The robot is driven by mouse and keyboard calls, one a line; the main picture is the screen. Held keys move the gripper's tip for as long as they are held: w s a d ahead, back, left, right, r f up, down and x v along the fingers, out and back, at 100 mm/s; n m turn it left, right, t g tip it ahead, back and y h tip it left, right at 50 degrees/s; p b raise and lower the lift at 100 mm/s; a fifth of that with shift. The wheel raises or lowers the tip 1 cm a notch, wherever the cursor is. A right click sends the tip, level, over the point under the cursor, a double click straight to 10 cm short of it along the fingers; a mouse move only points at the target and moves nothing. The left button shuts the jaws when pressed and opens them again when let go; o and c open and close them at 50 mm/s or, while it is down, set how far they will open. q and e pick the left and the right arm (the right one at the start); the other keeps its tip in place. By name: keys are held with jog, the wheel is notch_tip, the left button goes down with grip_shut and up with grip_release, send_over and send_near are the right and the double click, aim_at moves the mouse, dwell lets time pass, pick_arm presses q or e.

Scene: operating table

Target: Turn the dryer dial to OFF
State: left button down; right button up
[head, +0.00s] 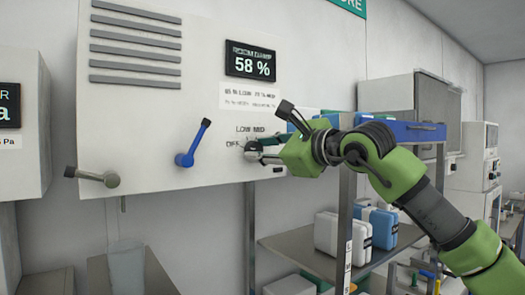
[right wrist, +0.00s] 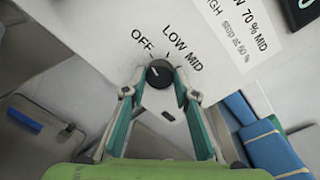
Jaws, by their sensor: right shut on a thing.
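The dryer dial (right wrist: 159,73) is a small round black knob on the white dryer panel (head: 150,120). In the right wrist view its labels read OFF at its upper left and LOW, MID above and to the right. A light mark on the knob appears to point to the upper left; its exact setting is hard to read. My right gripper (right wrist: 157,86) is shut on the dial, one finger on each side. In the head view the right gripper (head: 262,153) reaches the panel from the right and partly hides the dial. My left gripper is not in view.
A blue lever (head: 193,143) and a grey lever (head: 92,176) stick out of the panel left of the dial. A display (head: 250,62) reading 58 % sits above. A metal shelf (head: 305,245) with white and blue boxes stands below right, under my right arm.

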jog(key=shift+r, duration=0.1)
jog(key=o, duration=1.1)
jog(key=shift+c, duration=0.2)
jog(key=v, duration=1.2)
